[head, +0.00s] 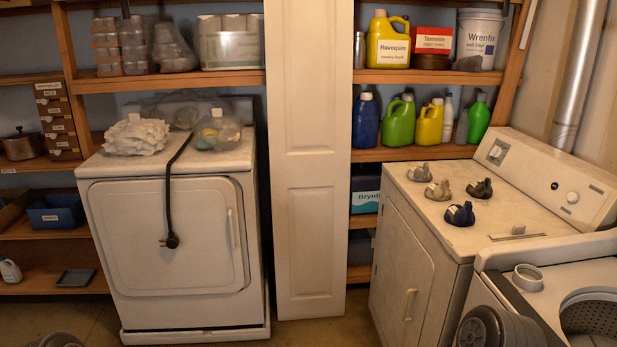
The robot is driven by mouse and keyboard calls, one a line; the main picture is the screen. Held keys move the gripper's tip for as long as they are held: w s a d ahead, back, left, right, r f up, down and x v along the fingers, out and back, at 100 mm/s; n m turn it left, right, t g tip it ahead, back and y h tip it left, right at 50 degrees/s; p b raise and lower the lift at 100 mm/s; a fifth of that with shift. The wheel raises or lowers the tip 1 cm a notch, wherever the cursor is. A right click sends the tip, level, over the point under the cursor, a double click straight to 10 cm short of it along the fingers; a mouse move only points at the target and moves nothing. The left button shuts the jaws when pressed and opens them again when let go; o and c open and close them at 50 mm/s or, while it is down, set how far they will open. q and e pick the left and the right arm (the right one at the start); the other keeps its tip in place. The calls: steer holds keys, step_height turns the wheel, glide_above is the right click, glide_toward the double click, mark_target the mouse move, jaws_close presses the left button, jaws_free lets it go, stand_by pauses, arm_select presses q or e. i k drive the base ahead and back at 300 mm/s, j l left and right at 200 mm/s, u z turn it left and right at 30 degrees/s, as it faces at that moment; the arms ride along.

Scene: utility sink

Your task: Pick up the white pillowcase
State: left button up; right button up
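A crumpled white cloth (137,136), which looks like the pillowcase, lies in a folded heap on top of the white dryer (165,240) at the left. It rests near the dryer's back left corner. Neither of my grippers shows in the head view. Rounded grey parts at the bottom edge, left and right, look like parts of my own arms.
A black cord with a plug (171,240) hangs over the dryer's front, right of the cloth. A clear bag (217,132) sits beside it. Several small dark bundles (460,214) lie on the right-hand machine (410,250). A white door panel (308,180) stands between the machines.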

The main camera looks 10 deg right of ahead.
mark_target(418, 174)
steer(key=i+j+z, duration=0.1)
steer(key=i+z, duration=0.3)
steer(key=i+j+z, duration=0.2)
steer(key=i+z, duration=0.15)
steer(key=i+j+z, duration=1)
steer(key=j+z, duration=0.15)
steer(key=i+j+z, duration=0.15)
steer(key=j+z, duration=0.2)
steer(key=j, duration=0.2)
steer(key=i+j+z, duration=0.1)
steer(key=j+z, duration=0.3)
steer(key=j, duration=0.15)
steer(key=j+z, duration=0.35)
steer(key=j, duration=0.25)
